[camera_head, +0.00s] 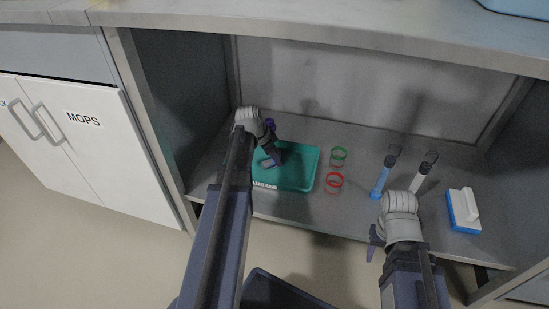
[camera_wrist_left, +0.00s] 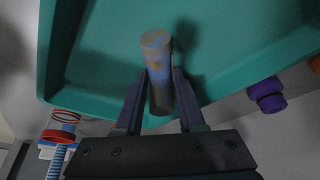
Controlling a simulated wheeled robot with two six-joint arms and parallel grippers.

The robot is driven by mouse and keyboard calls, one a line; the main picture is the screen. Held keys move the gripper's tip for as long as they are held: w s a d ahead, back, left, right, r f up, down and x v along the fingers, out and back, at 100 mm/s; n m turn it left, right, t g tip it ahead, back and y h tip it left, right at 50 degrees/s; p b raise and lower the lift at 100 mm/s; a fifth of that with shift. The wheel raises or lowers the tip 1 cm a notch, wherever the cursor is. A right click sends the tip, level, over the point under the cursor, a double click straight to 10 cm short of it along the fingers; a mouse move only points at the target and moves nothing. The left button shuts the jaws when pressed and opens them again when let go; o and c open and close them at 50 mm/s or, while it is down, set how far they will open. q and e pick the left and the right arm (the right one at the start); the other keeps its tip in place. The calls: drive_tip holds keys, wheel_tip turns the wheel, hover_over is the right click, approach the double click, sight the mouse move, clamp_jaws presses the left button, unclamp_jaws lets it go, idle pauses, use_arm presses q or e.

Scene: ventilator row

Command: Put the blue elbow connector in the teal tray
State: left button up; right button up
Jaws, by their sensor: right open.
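The teal tray (camera_head: 305,160) lies on the cabinet shelf and fills much of the left wrist view (camera_wrist_left: 235,62). My left gripper (camera_head: 270,157) reaches down over its left part. In the left wrist view its two fingers (camera_wrist_left: 159,85) meet the sides of a mottled blue-grey cylindrical piece (camera_wrist_left: 158,62). This piece seems to be the blue elbow connector; its bend is not clear. It shows over the tray floor; I cannot tell whether it touches it. My right gripper (camera_head: 373,244) is open and empty in front of the shelf.
A green ring (camera_head: 338,153) and a red ring (camera_head: 334,181) stand right of the tray. A blue tube (camera_head: 381,179), a white tube (camera_head: 419,180) and a blue-and-white block (camera_head: 464,210) are further right. A purple piece (camera_head: 270,123) is behind the tray. The shelf top (camera_head: 400,30) overhangs.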

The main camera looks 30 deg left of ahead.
sight(263, 163)
use_arm(q)
drive_tip(key=o, duration=0.3)
drive_tip(key=shift+o, duration=0.2)
drive_tip(key=shift+r+p, duration=0.45)
drive_tip(key=p+v, duration=1)
drive_tip(key=v, duration=0.1)
drive_tip(key=shift+r+p, duration=0.2)
drive_tip(key=shift+p, duration=0.1)
drive_tip(key=shift+s, duration=0.1)
drive_tip(key=s+d+g+y, duration=0.1)
drive_tip(key=s+d, duration=0.3)
drive_tip(key=d, duration=0.6)
drive_tip(key=s+d+f+n+g+y, duration=0.1)
drive_tip(key=s+d, duration=0.4)
drive_tip(key=d, duration=0.6)
drive_tip(key=s+d+n+g+y, duration=0.1)
drive_tip(key=s+d, duration=0.3)
drive_tip(key=d, duration=0.7)
drive_tip(key=shift+s+f+g+y, duration=0.3)
drive_tip(key=shift+s+g+y, duration=0.1)
drive_tip(key=shift+g, duration=0.2)
